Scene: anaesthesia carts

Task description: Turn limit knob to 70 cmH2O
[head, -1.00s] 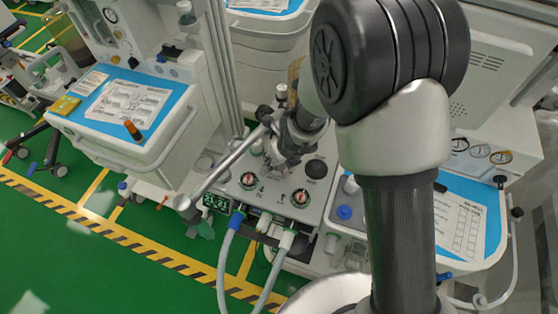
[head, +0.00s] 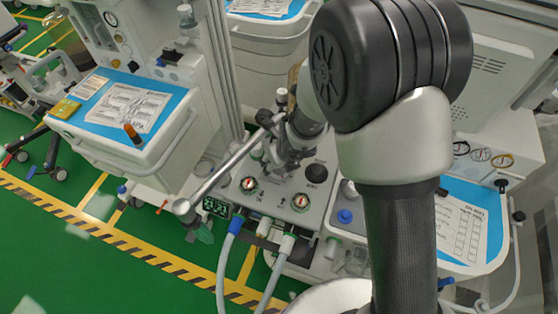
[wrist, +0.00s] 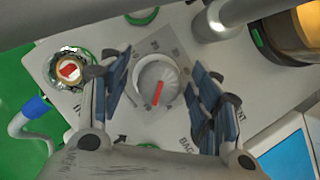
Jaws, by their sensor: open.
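The limit knob is a round whitish knob (wrist: 158,82) with a red pointer mark, on a grey scale plate (wrist: 140,105) in the wrist view. The pointer lies along the knob, slightly tilted; the scale figures are too blurred to read. My gripper (wrist: 161,92) is open, with one blue-padded finger on each side of the knob and a visible gap to either side. In the head view my gripper (head: 285,157) is over the machine's top panel (head: 272,198) and hides the knob there.
A gauge with a red mark (wrist: 69,68) sits left of the knob in the wrist view. A metal bar (wrist: 240,12) crosses the upper right. In the head view, a black round part (head: 316,173) and a slanted metal arm (head: 220,178) stand close to my gripper.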

